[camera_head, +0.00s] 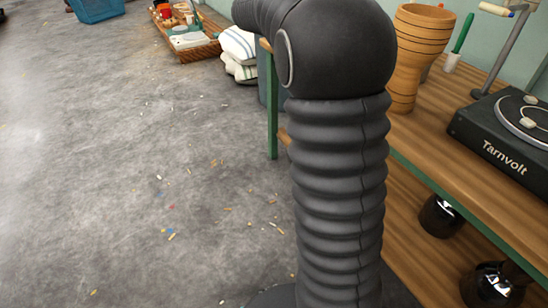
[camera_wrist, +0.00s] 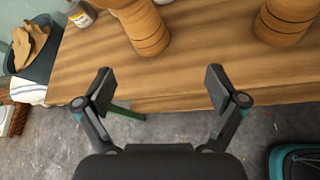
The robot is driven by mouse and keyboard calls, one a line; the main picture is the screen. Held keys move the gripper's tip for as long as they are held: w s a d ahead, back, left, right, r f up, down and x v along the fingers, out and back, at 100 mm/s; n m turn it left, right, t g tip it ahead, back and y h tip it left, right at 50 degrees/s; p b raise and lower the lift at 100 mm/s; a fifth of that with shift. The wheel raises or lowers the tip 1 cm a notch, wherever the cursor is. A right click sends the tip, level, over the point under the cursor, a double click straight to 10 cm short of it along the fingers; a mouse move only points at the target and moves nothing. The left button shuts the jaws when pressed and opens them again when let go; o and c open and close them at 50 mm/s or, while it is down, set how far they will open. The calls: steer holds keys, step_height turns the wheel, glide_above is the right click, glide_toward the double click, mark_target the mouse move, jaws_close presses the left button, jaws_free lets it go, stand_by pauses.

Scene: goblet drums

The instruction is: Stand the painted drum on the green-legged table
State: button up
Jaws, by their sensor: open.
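A goblet-shaped wooden drum (camera_head: 412,50) with dark bands stands upright on the green-legged table (camera_head: 410,128), behind my arm in the head view. In the wrist view the wooden tabletop (camera_wrist: 190,75) carries the lower parts of two wooden goblet shapes, one at top centre (camera_wrist: 146,30) and one at top right (camera_wrist: 285,22). Their tops are cut off, and I cannot tell which is the painted drum. My gripper (camera_wrist: 158,86) is open and empty, its fingers spread over the table's front edge, apart from both shapes. It is out of sight in the head view.
A black turntable (camera_head: 510,130) and a green pen in a white cup (camera_head: 458,50) share the tabletop. Dark shiny pots (camera_head: 440,215) sit on the lower shelf. A dark bin with brown gloves (camera_wrist: 32,45) stands beyond the table's end. The grey floor (camera_head: 130,180) is mostly clear.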

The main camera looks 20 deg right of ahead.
steer(key=s+a+f+m+t+y, duration=0.1)
steer(key=s+a+f+m+y, duration=0.3)
steer(key=s+a, duration=0.5)
steer(key=s+a+f+m+t+y, duration=0.1)
steer(key=s+a+f+m+y, duration=0.3)
steer(key=s, duration=0.9)
steer(key=s+a+f+m+y, duration=0.4)
steer(key=s+a+m, duration=0.5)
steer(key=a, duration=0.5)
steer(key=shift+s+t, duration=0.4)
steer(key=shift+s, duration=0.65)
